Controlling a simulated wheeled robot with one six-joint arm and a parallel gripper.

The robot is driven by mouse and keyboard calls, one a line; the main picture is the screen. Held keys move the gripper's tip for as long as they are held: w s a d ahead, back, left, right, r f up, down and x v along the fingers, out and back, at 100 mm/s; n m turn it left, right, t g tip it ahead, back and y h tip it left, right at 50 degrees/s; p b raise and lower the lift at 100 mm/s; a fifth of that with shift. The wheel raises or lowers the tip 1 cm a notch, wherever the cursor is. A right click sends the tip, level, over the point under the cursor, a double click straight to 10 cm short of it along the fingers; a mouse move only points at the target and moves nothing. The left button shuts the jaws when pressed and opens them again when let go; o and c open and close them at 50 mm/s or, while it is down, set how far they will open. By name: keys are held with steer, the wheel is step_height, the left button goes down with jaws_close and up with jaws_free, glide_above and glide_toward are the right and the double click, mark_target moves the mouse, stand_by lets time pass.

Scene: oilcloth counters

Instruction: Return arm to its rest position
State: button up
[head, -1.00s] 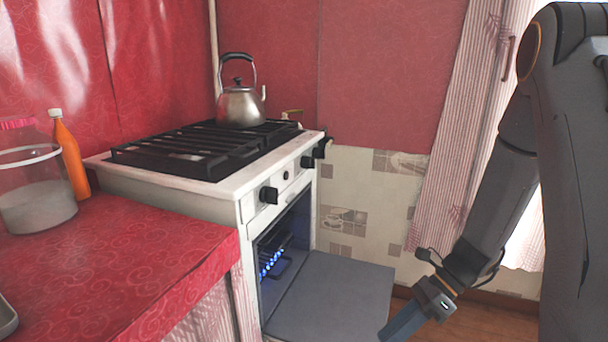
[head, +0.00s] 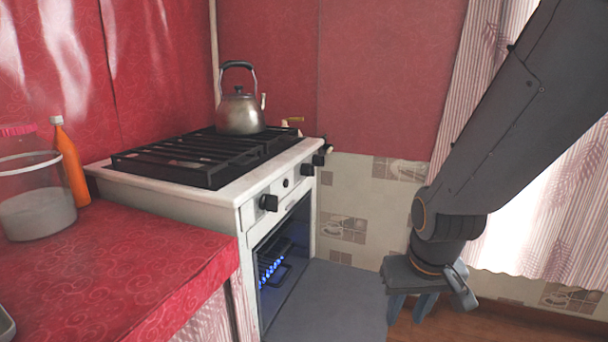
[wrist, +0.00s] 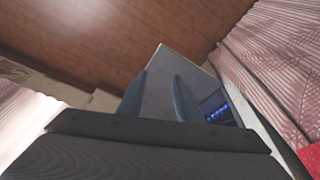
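My gripper (head: 412,306) hangs at the lower right of the head view, pointing down, beside the right edge of the open oven door (head: 325,300). Its two blue-grey fingers stand apart with nothing between them. In the wrist view my gripper (wrist: 158,98) is also open and empty, with the grey oven door (wrist: 172,72) beyond and below the fingers. Whether the fingers touch the door cannot be told, but a gap seems to show.
A white stove (head: 222,200) carries a metal kettle (head: 240,112). Blue flames (head: 271,265) burn in the oven. The red counter (head: 150,250) at left holds a jar (head: 38,212) and an orange bottle (head: 70,165). A striped curtain (head: 455,120) hangs at right. Wooden floor (wrist: 90,40) is clear.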

steer(key=s+a+r+n+g, duration=0.3)
steer(key=s+a+r, duration=0.5)
steer(key=s+a, duration=0.35)
steer(key=d+r+m+p, duration=0.3)
steer(key=d+r+p, duration=0.8)
steer(key=p, duration=1)
steer(key=shift+d+r, duration=0.2)
steer(key=shift+r, duration=0.55)
steer(key=shift+s+a, duration=0.1)
